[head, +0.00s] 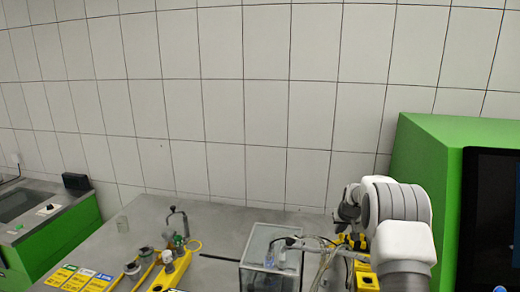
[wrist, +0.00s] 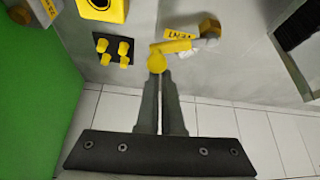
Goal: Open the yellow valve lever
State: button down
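In the wrist view, a yellow lever (wrist: 172,46) lies roughly level across the picture on the grey bench, with a rounded yellow end (wrist: 156,62) at its left. My gripper (wrist: 160,75) has its two dark fingers side by side with almost no gap. Their tips are right at the rounded end. I cannot tell whether they touch it, and I see nothing held between them. In the head view, my gripper (head: 346,214) is at the right of the bench, and my arm partly hides the yellow parts (head: 362,262) there.
A yellow label (wrist: 180,34) and a brown knob (wrist: 209,26) are beside the lever. A black plate with several yellow knobs (wrist: 113,50) is to its left. A clear box (head: 268,262) and a green cabinet (head: 430,150) flank my arm. The tiled wall is behind.

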jog(key=shift+a+f, duration=0.1)
jog(key=shift+a, duration=0.1)
jog(key=shift+w+a, duration=0.1)
jog(key=shift+w, duration=0.2)
jog(key=shift+d+b, duration=0.25)
jog(key=shift+b, duration=0.25)
jog(key=shift+c, duration=0.2)
grip_release()
jog(key=shift+r, duration=0.2)
jog(key=shift+r+p, duration=1.15)
jog(key=shift+r, duration=1.8)
